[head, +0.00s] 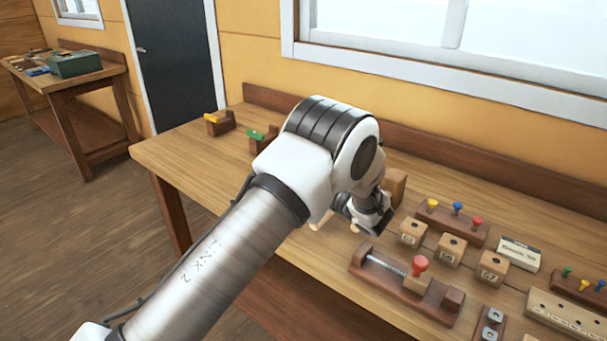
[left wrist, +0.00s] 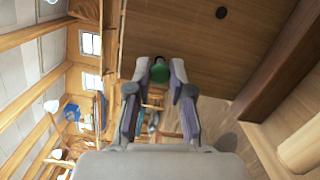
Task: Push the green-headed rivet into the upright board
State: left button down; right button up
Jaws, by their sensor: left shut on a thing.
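My left gripper (left wrist: 161,72) is shut on the green-headed rivet (left wrist: 160,71), whose green head shows between the fingertips in the left wrist view. My right gripper is in neither view.
On the table (head: 180,155), a clamp-like fixture with a red knob (head: 420,264), numbered wooden blocks (head: 452,250) and a rack of coloured pegs (head: 450,222) stand right of my gripper. Two small holders, with yellow (head: 213,118) and green (head: 256,135) pieces, stand at the left.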

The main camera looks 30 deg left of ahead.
pick_arm(q)
jog(key=shift+a, duration=0.75)
jog(key=shift+r, duration=0.1)
jog(key=c, duration=1.4)
grip_release()
jog(key=o, duration=0.4)
jog(key=shift+o, duration=0.2)
jog(key=d+p, duration=0.1)
jog(key=d, duration=0.7)
jog(key=shift+s+p, duration=0.3)
jog(key=shift+p, duration=0.1)
